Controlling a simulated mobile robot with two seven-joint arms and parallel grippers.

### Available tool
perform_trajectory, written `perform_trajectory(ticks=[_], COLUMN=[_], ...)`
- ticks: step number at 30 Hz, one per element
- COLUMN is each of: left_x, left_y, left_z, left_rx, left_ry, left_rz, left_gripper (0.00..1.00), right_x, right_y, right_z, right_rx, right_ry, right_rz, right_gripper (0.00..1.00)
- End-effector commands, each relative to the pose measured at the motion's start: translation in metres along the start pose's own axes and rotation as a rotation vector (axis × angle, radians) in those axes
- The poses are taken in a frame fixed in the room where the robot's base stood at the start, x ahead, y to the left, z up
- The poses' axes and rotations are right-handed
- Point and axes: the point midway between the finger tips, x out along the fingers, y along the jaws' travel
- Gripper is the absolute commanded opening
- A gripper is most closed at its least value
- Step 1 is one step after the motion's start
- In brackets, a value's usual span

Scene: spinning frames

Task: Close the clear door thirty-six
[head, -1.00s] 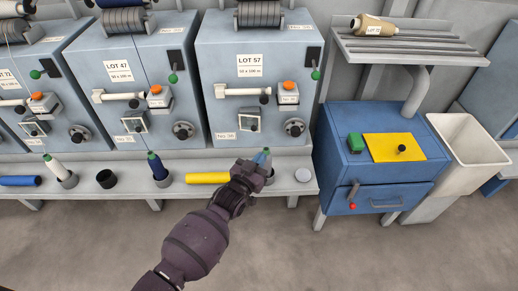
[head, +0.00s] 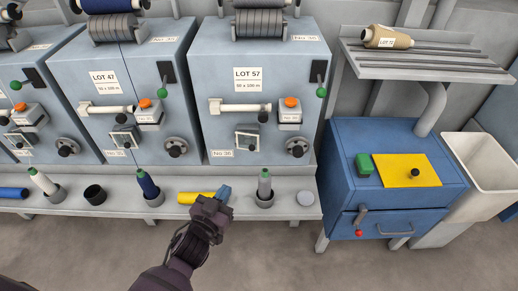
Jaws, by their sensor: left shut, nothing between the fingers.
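The machine labelled No 36 (head: 220,154), with a LOT 57 card, stands at centre. Its small clear door (head: 247,139), a pale square frame with a see-through pane and a dark knob near it, sits low on the front. It appears to stand out at an angle from the face, though it is too small to tell how far. My left gripper (head: 222,193) is shut and empty, over the front ledge below and left of the door, apart from it. It partly hides a yellow tube (head: 194,198). My right gripper is not in view.
A white roller (head: 245,108) and a black handwheel (head: 297,148) project near the door. A blue cabinet (head: 390,215) stands at right.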

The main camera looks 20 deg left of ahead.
Motion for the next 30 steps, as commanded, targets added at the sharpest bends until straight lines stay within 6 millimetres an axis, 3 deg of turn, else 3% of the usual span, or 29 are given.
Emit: perform_trajectory(ticks=[5, 11, 30], left_x=[0.002, 0.015, 0.108], left_y=[0.0, 0.0, 0.001], left_z=[-0.004, -0.003, -0.001], left_rx=[-0.058, -0.071, -0.069], left_ry=[0.002, 0.001, -0.002], left_rz=[-0.001, 0.0, 0.001], left_gripper=[0.0, 0.0, 0.0], right_x=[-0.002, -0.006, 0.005], right_y=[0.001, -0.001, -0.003], right_z=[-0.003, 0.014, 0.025], right_rx=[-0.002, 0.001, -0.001], right_ry=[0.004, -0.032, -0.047], right_rz=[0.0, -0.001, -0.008], right_gripper=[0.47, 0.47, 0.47])
